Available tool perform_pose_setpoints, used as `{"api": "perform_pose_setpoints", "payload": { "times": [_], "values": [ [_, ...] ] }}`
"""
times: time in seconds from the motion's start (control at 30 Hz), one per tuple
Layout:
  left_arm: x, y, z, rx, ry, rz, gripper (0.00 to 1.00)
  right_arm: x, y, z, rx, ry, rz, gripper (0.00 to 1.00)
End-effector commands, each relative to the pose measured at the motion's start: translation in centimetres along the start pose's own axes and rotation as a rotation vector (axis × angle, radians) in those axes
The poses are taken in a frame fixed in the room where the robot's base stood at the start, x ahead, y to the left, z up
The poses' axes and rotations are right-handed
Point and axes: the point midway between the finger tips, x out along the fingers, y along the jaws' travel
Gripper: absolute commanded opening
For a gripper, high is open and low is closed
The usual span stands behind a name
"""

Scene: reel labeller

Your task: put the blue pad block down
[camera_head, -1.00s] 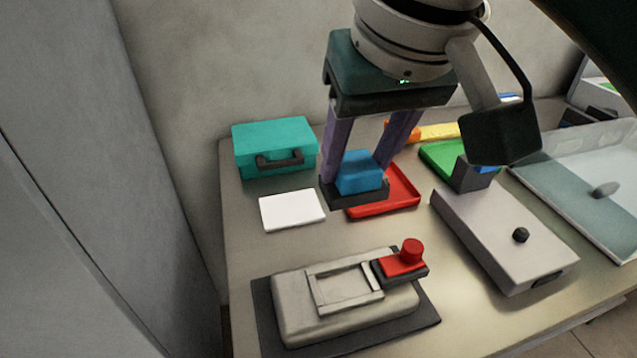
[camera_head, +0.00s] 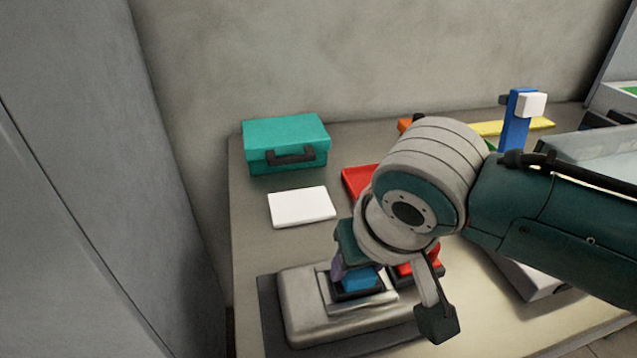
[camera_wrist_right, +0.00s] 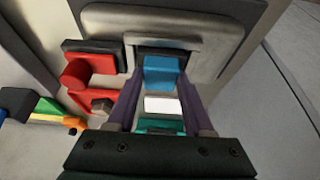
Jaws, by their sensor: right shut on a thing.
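The blue pad block (camera_head: 361,280), with a dark base, is at the framed recess on top of the grey labeller (camera_head: 300,305). My right gripper (camera_head: 356,272) points down from above and is shut on the block. In the right wrist view the block (camera_wrist_right: 161,72) sits between the purple fingertips (camera_wrist_right: 160,84), in line with the frame of the labeller (camera_wrist_right: 215,42). I cannot tell whether its base touches the recess floor. The red knob part (camera_head: 434,256) is just right of the block, partly behind my wrist. My left gripper is not in view.
A white pad (camera_head: 301,206) lies behind the labeller, with a teal case (camera_head: 285,143) farther back. A red tray (camera_head: 358,181) is partly hidden by my right arm. A blue post (camera_head: 517,120) stands at the back right. The bench left of the white pad is clear.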

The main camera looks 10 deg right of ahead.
Motion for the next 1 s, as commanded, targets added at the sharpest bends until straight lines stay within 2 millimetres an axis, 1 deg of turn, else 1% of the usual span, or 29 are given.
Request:
{"api": "perform_pose_setpoints", "payload": {
  "times": [0.13,0.27,0.3,0.53,0.57,0.83,0.93,1.0],
  "values": [
    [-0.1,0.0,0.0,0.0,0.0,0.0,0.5,-0.1,0.0,-0.1,0.0,0.001,-0.001,0.0],
    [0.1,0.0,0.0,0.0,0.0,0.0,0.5,0.2,0.0,0.1,0.001,0.0,-0.001,0.0],
    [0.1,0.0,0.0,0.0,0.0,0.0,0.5,0.2,0.0,0.1,0.001,0.0,-0.001,0.54],
    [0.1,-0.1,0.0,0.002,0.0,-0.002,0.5,0.2,0.0,0.1,0.001,0.0,0.0,0.8],
    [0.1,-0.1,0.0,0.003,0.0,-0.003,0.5,0.2,0.0,0.1,0.001,0.0,0.0,0.82],
    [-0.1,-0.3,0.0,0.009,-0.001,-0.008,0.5,-0.1,0.0,-0.1,0.0,0.0,0.0,0.82],
    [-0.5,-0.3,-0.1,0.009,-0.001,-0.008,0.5,-1.0,-0.1,-0.1,0.0,0.0,-0.002,0.82],
    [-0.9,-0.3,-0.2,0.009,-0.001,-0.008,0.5,-2.1,-0.1,-0.2,0.0,0.0,-0.003,0.82]
  ]
}}
